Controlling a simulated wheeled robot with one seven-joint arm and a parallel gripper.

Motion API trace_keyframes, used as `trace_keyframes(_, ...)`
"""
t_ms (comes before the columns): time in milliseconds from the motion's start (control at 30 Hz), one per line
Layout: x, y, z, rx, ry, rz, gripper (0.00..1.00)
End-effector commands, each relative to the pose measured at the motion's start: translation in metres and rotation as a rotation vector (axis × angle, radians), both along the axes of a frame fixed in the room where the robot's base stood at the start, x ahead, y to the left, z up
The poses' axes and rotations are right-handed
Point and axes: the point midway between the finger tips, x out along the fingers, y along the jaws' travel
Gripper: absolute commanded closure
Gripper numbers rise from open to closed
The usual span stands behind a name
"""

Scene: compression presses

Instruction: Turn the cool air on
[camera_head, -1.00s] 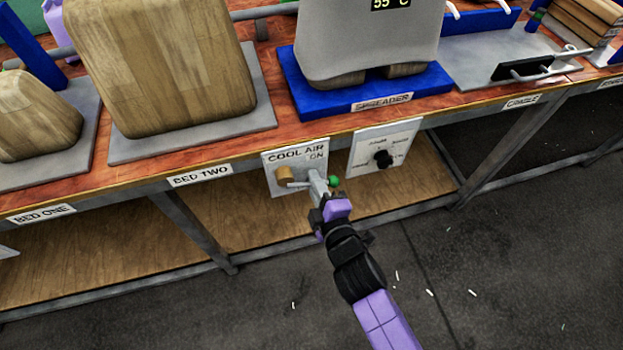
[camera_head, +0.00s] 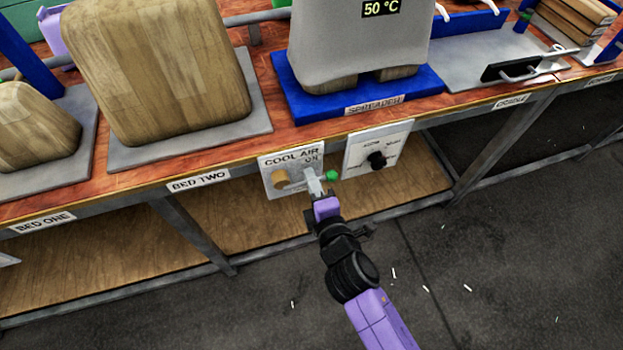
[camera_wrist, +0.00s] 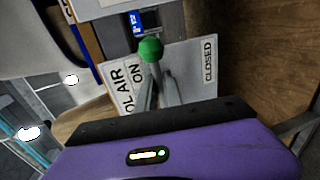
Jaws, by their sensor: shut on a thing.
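The cool air panel (camera_head: 267,189) is a pale plate on the front of the bench, marked COOL AIR and ON. Its lever has a tan round hub (camera_head: 280,179) and a green ball end (camera_head: 333,175). The lever lies about level, pointing right in the head view. My gripper (camera_head: 315,182) is shut on the lever just short of the ball. The wrist view shows the green ball (camera_wrist: 151,49) beyond my fingers, with ON on the panel to the left and a CLOSED label (camera_wrist: 209,61) to the right. My fingers hide part of the lever.
A second panel with a black knob (camera_head: 377,160) is just right of the lever. Above is the bench edge; a grey form with a 50 °C display (camera_head: 381,8) stands on the blue spreader base (camera_head: 290,95). A wooden shelf (camera_head: 240,218) lies below. The floor in front is open.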

Motion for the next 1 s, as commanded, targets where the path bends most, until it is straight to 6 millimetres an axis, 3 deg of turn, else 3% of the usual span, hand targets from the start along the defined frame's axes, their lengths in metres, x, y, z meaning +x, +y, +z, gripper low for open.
trace_keyframes(67, 0.0, 0.0, 0.001, -0.002, -0.001, 0.001, 1.0)
trace_keyframes(100, 0.0, 0.0, 0.001, -0.002, -0.001, 0.001, 0.86)
trace_keyframes(200, 0.0, 0.0, 0.001, -0.001, -0.001, 0.001, 0.68)
trace_keyframes(567, -0.003, 0.0, 0.001, 0.0, -0.001, 0.001, 0.68)
trace_keyframes(1000, -0.061, -0.013, 0.012, -0.001, 0.0, 0.001, 0.68)
